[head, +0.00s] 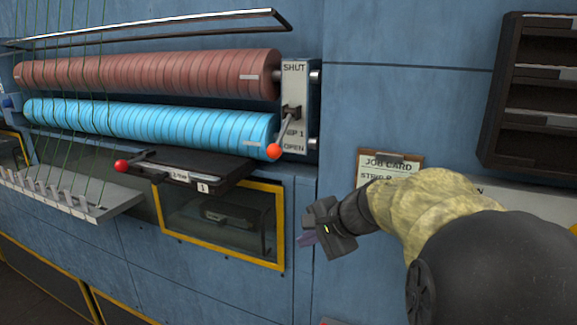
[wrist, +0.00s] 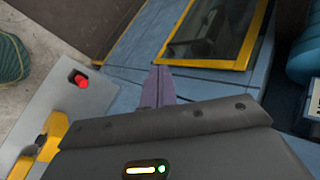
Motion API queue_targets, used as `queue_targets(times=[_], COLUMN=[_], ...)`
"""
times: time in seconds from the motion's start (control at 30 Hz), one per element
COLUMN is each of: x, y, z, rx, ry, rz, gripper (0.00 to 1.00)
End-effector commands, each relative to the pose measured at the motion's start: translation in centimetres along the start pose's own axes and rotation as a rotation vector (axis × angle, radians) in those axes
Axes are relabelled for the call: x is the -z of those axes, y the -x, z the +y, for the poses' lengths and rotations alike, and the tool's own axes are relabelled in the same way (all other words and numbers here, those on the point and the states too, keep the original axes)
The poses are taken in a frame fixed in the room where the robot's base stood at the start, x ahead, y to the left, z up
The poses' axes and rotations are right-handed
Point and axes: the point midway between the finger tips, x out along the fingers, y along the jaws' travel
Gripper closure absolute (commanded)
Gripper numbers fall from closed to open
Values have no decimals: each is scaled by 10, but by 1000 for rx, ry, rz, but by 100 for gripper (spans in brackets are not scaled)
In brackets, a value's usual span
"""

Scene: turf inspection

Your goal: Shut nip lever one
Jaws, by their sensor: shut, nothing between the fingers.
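The nip lever (head: 287,128) is a short metal arm with an orange-red ball knob. It slopes down and left from its pivot on a pale plate (head: 296,75) marked SHUT at the top and OPEN at the bottom. The knob hangs near the OPEN end, in front of the right end of the blue roller (head: 150,125). My gripper (head: 307,239) is below and right of the knob, well apart from it, in front of the blue panel. The lever is not in the wrist view.
A red-brown roller (head: 150,75) lies above the blue one. A second red-knobbed lever (head: 135,162) sits on a dark ledge at left. A yellow-framed window (head: 283,225) is beside my gripper. A job card board (head: 405,157) hangs at right. The wrist view shows a red button (wrist: 79,80).

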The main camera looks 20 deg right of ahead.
Motion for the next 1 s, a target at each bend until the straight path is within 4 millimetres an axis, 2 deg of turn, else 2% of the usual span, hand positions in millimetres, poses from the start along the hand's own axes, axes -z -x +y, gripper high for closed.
queue_targets(times=[0.03, 0.2, 0.3, 0.4, 0.77, 1.0], x=[12, 35, 40, 42, 41, 40], y=[11, 68, 97, 113, 114, 96], z=[-17, -83, -108, -120, -123, -136], rx=[84, 371, 489, 545, 550, 547], ry=[-66, -241, -287, -305, -307, -308], rz=[-3, -64, -101, -122, -127, -129], gripper=[100, 100, 100, 100, 100, 100])
